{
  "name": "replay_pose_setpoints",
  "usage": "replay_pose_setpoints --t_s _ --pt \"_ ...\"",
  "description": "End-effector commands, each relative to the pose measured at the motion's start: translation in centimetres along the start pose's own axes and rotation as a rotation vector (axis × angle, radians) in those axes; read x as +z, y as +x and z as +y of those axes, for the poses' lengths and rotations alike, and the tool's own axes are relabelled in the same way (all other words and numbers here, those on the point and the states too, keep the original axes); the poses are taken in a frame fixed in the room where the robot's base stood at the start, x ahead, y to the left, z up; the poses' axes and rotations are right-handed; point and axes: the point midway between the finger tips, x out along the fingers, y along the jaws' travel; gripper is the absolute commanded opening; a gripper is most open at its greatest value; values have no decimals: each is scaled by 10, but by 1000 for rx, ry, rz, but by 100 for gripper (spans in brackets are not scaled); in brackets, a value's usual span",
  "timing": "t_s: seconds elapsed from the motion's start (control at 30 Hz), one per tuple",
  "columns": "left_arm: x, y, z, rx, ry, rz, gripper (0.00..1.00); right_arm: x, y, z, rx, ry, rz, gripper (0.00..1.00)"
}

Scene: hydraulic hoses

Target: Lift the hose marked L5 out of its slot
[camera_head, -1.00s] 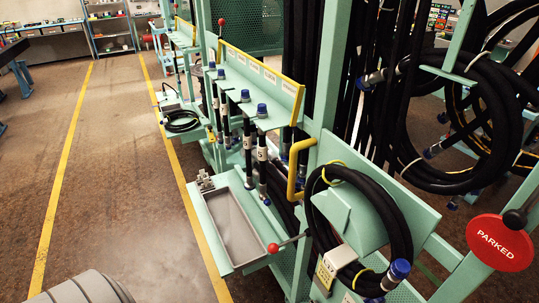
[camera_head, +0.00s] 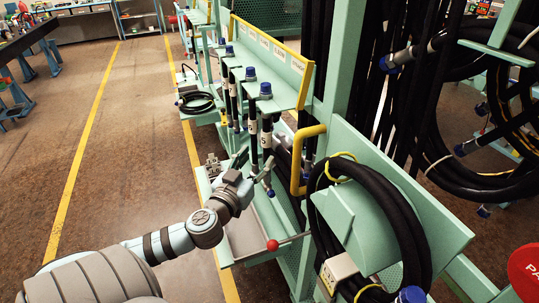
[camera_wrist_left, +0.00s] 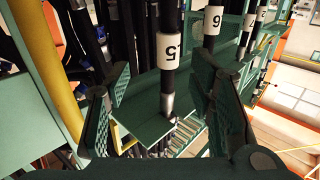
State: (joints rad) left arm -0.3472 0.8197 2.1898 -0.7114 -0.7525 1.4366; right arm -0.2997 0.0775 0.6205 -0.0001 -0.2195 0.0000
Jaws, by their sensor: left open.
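The hose marked L5 hangs upright in the rack, a black hose with a white label (camera_head: 267,140) and a blue cap (camera_head: 266,90) above the shelf. In the left wrist view its label (camera_wrist_left: 171,48) shows large and upside down, with a metal ferrule below it. My left gripper (camera_head: 258,172) is at the lower part of this hose, above the grey tray. In the left wrist view the gripper (camera_wrist_left: 160,88) is open, with one finger on each side of the L5 hose and gaps on both sides. My right gripper is not in view.
Hoses marked 6 (camera_wrist_left: 213,20) and 7 (camera_wrist_left: 249,22) hang close beside L5. A yellow handle (camera_head: 308,158) stands just right of the gripper. A coiled hose (camera_head: 396,215) hangs on a green holder in front. A red-knobbed lever (camera_head: 272,245) sticks out by the tray. The aisle at left is free.

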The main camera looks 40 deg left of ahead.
Motion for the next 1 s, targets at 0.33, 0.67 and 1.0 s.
replay_pose_setpoints --t_s 0.33,0.67,1.0 --pt "-3 63 -4 -1 -1 -1 49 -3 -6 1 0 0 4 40" --pt "-2 100 -7 1 2 -3 49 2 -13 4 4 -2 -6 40" --pt "-1 99 -7 1 2 -3 9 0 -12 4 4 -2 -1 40"
